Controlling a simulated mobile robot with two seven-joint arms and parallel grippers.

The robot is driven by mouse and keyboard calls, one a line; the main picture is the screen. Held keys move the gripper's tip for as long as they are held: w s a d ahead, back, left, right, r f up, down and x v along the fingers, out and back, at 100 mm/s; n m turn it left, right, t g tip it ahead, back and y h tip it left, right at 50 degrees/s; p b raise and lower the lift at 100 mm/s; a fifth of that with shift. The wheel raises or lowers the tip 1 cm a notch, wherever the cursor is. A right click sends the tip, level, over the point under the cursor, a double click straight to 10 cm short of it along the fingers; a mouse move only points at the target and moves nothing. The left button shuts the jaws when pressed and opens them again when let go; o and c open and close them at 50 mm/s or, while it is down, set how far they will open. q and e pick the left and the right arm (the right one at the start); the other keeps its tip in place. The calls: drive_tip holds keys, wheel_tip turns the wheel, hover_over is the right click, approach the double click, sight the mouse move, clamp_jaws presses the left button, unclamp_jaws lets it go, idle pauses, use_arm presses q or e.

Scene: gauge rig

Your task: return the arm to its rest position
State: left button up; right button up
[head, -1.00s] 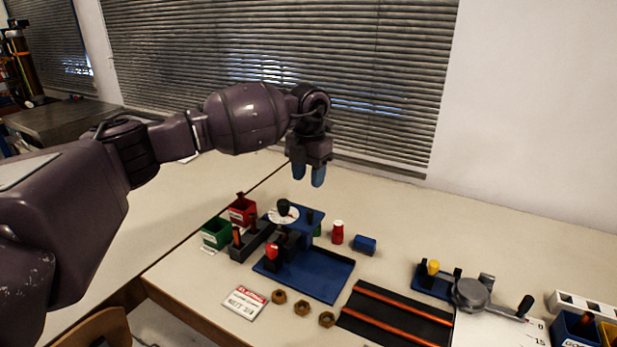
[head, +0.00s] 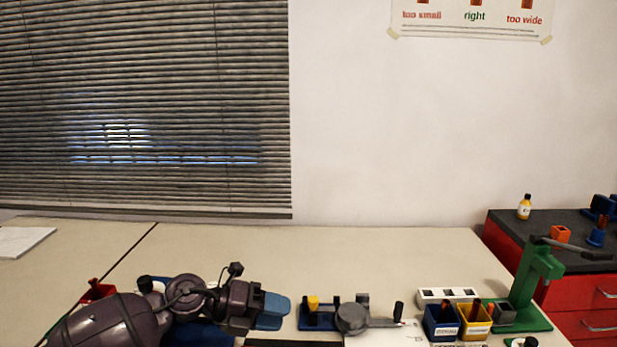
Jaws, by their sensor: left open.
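My left arm comes in low at the bottom left in the head view. Its dark purple links lie across the front of the picture. My left gripper (head: 278,310) has blue fingers that point to the right, and it is open with nothing seen between the fingers. It is just left of a blue gauge fixture (head: 318,317) with a yellow knob and a round grey part. The arm hides most of a blue stand (head: 202,334) behind it. My right gripper is not in view.
A red bin (head: 97,290) shows beside my left arm. To the right are a blue bin (head: 441,325), a yellow bin (head: 474,322), a white slotted block (head: 447,295) and a tall green press (head: 535,280). The table's back middle (head: 350,255) is clear.

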use_arm(q)
drive_tip(key=s+a+f+n+t+y, duration=0.3)
drive_tip(key=s+a+n+t+y, duration=0.3)
drive_tip(key=n, duration=0.9)
drive_tip(key=s+a+f+n+t+y, duration=0.4)
drive_tip(key=a+n+t+y, duration=0.35)
drive_tip(key=n, duration=0.65)
drive_tip(key=s+a+f+n+g, duration=0.3)
drive_tip(key=s+g, duration=0.1)
drive_tip(key=s, duration=0.5)
drive_tip(key=s+a+f+n+g+y, duration=0.1)
drive_tip(key=s+a+f+n+g, duration=0.15)
drive_tip(key=s+g, duration=0.45)
drive_tip(key=s+a+f+n+g, duration=0.2)
drive_tip(key=s+f, duration=0.2)
drive_tip(key=s, duration=0.7)
drive_tip(key=w+f+t, duration=0.7)
drive_tip(key=w+t, duration=0.1)
drive_tip(key=shift+w+f+m, duration=0.15)
drive_tip(key=shift+w+m, duration=0.2)
drive_tip(key=shift+w, duration=0.05)
drive_tip(key=shift+t+h, duration=0.25)
